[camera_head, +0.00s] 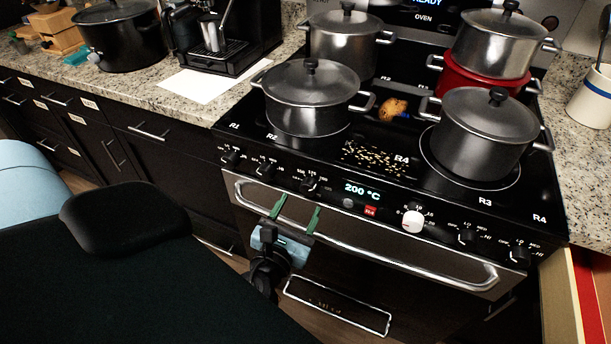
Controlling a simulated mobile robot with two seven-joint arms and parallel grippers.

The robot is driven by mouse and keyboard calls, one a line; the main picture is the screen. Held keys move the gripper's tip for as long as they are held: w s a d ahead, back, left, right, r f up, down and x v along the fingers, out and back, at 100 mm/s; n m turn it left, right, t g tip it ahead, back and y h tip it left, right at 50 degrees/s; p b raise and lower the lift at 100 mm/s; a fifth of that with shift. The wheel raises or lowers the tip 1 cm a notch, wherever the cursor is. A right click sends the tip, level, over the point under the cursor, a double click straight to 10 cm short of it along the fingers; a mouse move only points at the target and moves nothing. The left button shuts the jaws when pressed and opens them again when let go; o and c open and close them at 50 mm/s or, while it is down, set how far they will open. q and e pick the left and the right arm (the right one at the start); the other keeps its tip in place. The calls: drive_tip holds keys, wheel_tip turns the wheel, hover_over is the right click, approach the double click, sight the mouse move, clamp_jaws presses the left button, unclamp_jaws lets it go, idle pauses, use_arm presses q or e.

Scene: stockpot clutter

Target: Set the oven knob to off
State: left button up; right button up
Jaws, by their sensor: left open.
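The stove's front panel carries a row of black knobs and one white knob (413,221) just right of the display. The display (362,190) reads 200 °C, and a small red marking sits below it. My left gripper (296,214) is open and empty, with two green fingers pointing up in front of the oven door handle (400,256). It is left of and lower than the white knob, apart from it. Whether its fingers touch the door is hard to tell. My right gripper is not in view.
Several pots stand on the cooktop, including a front left pot (309,98), a front right pot (480,135) and a red pot (470,82). Small yellowish bits (375,157) lie between them. A drawer with a red edge (587,300) juts out at right.

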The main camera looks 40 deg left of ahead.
sight(307, 191)
use_arm(q)
drive_tip(key=shift+x, duration=2.25)
drive_tip(key=c, duration=1)
